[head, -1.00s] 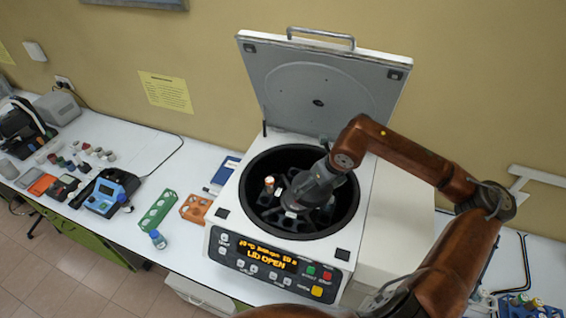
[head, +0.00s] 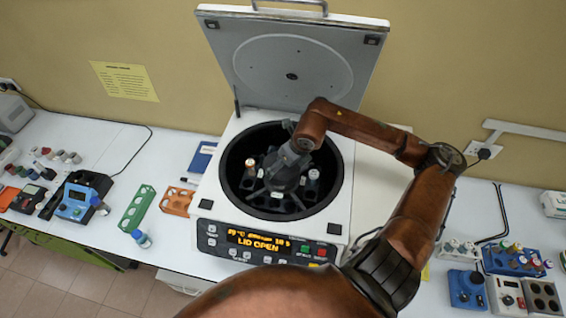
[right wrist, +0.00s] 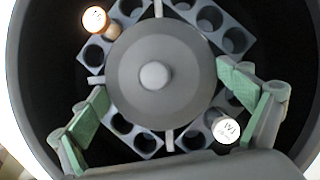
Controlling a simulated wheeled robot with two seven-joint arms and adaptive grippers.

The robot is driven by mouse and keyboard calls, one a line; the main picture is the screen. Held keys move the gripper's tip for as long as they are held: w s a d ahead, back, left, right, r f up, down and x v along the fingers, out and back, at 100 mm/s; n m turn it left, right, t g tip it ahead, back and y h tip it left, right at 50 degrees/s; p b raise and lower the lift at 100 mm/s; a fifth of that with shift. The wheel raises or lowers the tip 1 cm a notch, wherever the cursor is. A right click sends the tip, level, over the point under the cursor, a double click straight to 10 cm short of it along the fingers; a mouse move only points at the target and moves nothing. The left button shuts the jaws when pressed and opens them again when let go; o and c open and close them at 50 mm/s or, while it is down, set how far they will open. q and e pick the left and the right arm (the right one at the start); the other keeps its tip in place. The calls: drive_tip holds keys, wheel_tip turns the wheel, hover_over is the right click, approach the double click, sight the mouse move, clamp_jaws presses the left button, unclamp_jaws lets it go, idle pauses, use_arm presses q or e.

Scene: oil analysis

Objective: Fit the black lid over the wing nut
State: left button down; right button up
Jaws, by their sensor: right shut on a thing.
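The black lid (right wrist: 128,75), a round dark grey disc with a centre knob, sits between the pads of my right gripper (right wrist: 163,95) in the right wrist view. The green-padded fingers are shut on its rim at left and right. In the head view, my right gripper (head: 281,184) points down inside the open centrifuge bowl, near its middle. The lid appears roughly centred over the rotor (right wrist: 122,128). The wing nut is hidden beneath the lid. I cannot tell whether the lid touches it. My left gripper is not in view.
An orange-capped tube (right wrist: 95,19) and a white-capped tube (right wrist: 227,130) stand in the rotor, the latter close to my right finger. The bowl wall (head: 232,178) surrounds the gripper. The raised centrifuge cover (head: 292,62) stands behind. Green (head: 137,208) and orange racks (head: 178,201) are left.

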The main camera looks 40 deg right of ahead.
drive_tip(key=shift+x, duration=0.85)
drive_tip(key=f+b, duration=0.2)
drive_tip(key=shift+s+f, duration=0.3)
drive_tip(key=shift+f+b, duration=0.45)
drive_tip(key=shift+b, duration=0.05)
use_arm(q)
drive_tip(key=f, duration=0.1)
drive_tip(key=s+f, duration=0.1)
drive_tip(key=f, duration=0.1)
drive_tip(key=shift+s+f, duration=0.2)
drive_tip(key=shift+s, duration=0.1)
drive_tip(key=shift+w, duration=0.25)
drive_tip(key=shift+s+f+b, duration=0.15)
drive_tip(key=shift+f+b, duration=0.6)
drive_tip(key=shift+b, duration=0.1)
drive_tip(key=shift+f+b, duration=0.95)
use_arm(e)
drive_tip(key=shift+w+f, duration=0.1)
drive_tip(key=shift+f, duration=0.1)
idle(0.5)
drive_tip(key=o, duration=0.9)
